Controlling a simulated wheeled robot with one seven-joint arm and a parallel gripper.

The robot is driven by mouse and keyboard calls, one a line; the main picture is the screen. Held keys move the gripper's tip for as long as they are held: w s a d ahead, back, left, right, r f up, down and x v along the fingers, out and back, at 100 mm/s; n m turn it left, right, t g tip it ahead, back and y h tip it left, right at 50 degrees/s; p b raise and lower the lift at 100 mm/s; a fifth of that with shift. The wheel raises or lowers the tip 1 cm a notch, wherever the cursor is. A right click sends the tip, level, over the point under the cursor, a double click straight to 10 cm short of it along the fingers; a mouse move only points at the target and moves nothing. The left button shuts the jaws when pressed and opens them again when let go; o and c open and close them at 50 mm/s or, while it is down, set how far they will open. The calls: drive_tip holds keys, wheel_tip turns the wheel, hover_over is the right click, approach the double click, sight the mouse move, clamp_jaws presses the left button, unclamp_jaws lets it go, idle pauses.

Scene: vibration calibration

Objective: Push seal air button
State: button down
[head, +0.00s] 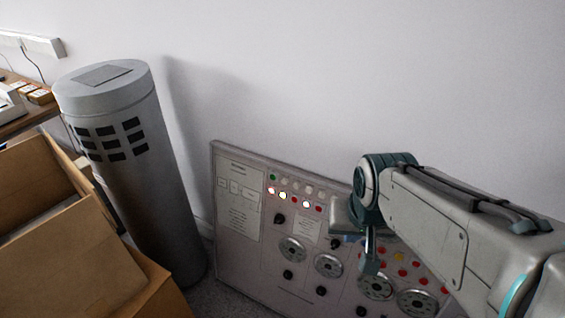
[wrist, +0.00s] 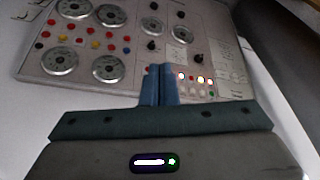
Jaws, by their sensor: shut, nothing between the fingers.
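The control panel (head: 228,262) stands low against the wall in the head view, with rows of small coloured buttons, lit lamps, knobs and round dials. My gripper (head: 370,262) is in front of its right-middle part and hides some of it. In the wrist view the panel (wrist: 120,62) appears upside down. There my gripper (wrist: 160,70) is shut and empty, its two blue fingertips together beside the row of lit buttons (wrist: 199,79). I cannot tell whether the tips touch the panel. The labels are too small to read, so I cannot tell which button is seal air.
A grey cylinder (head: 150,160) with dark vents stands left of the panel. Open cardboard boxes (head: 60,240) are at the lower left. A wooden table (head: 28,118) with small items is at the far left. The white wall (head: 330,80) above the panel is clear.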

sight(284, 182)
drive_tip(key=w+a+f+m+t+y+b, duration=0.2)
drive_tip(key=w+a+f+m+t+b, duration=0.3)
drive_tip(key=w+f+m, duration=0.6)
drive_tip(key=w+a+f+m+t+y+b, duration=0.2)
drive_tip(key=w+a+f+m+t+b, duration=0.4)
drive_tip(key=w, duration=1.1)
drive_tip(key=a+f+m+b, duration=0.3)
drive_tip(key=a+f+m, duration=0.2)
drive_tip(key=a+m, duration=0.1)
drive_tip(key=shift+w+y, duration=0.2)
drive_tip(key=shift+y, duration=0.1)
drive_tip(key=w+d+f, duration=0.1)
drive_tip(key=w+d, duration=0.3)
drive_tip(key=w, duration=0.3)
drive_tip(key=shift+w+f, duration=0.25)
drive_tip(key=shift+f, duration=0.1)
drive_tip(key=shift+d, duration=0.15)
drive_tip(key=shift+w+d+f+b, duration=0.1)
drive_tip(key=shift+w+d+b, duration=0.05)
drive_tip(key=shift+w+b, duration=0.2)
